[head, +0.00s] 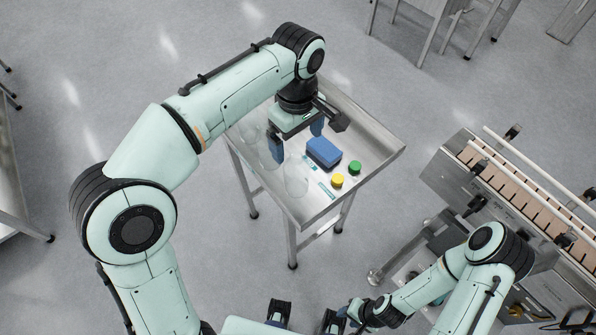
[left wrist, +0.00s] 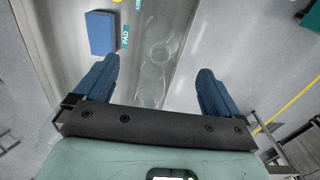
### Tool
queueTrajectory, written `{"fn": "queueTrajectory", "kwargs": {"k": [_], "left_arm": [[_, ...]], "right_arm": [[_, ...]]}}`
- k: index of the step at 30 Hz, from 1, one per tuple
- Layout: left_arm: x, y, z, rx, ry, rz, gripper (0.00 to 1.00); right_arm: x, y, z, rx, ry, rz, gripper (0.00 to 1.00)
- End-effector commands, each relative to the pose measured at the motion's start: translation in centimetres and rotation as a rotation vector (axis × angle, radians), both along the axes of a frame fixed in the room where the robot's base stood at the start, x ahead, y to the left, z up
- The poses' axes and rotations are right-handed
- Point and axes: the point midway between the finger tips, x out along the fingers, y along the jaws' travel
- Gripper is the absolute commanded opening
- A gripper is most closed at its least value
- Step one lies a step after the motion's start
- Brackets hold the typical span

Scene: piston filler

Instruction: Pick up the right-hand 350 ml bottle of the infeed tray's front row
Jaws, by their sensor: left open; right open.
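Clear, see-through bottles stand on the left part of the metal infeed tray (head: 375,156). The plainest one is the front bottle (head: 296,177); others behind it are faint and partly hidden by my left gripper (head: 296,137). My left gripper is open over the tray, its blue fingers pointing down among or just above the bottles. In the left wrist view, faint round bottle outlines (left wrist: 158,52) lie ahead of and between the open fingers; I cannot tell rows or sizes there. My right gripper (head: 306,317) is open and empty at the bottom edge, away from the tray.
A blue block (head: 323,152), a yellow cap (head: 337,181) and a green cap (head: 355,167) lie on the tray right of the bottles. The tray has a raised rim. A conveyor machine (head: 520,195) stands at the right.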

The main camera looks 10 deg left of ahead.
Motion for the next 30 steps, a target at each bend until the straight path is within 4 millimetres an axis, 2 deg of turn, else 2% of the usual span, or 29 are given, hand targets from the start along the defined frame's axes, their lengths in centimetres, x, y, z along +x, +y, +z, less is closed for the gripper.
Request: {"fn": "queueTrajectory", "kwargs": {"k": [1, 6, 14, 21, 25, 30], "left_arm": [[-0.1, 0.1, -1.5, 0.002, 0.005, 0.001, 0.97], [0.0, 0.1, -4.3, 0.002, 0.003, 0.001, 0.97], [0.0, 0.1, -6.2, 0.002, 0.002, 0.001, 0.97], [0.0, 0.3, -9.7, 0.002, 0.004, -0.001, 0.97], [0.1, 0.3, -10.5, 0.001, 0.001, 0.000, 0.97], [0.1, 0.3, -10.5, 0.000, 0.000, 0.000, 0.97]], "right_arm": [[-0.3, 0.0, -0.6, 0.000, 0.003, 0.000, 0.43], [-0.5, 0.0, -1.2, 0.000, 0.006, 0.000, 0.43], [-0.6, 0.0, -1.5, 0.000, 0.007, 0.000, 0.43], [-0.8, 0.0, -2.1, 0.000, 0.009, 0.000, 0.43], [-0.8, 0.0, -2.2, 0.000, 0.009, 0.000, 0.43], [-0.8, 0.0, -2.1, 0.000, 0.009, 0.000, 0.43]]}}
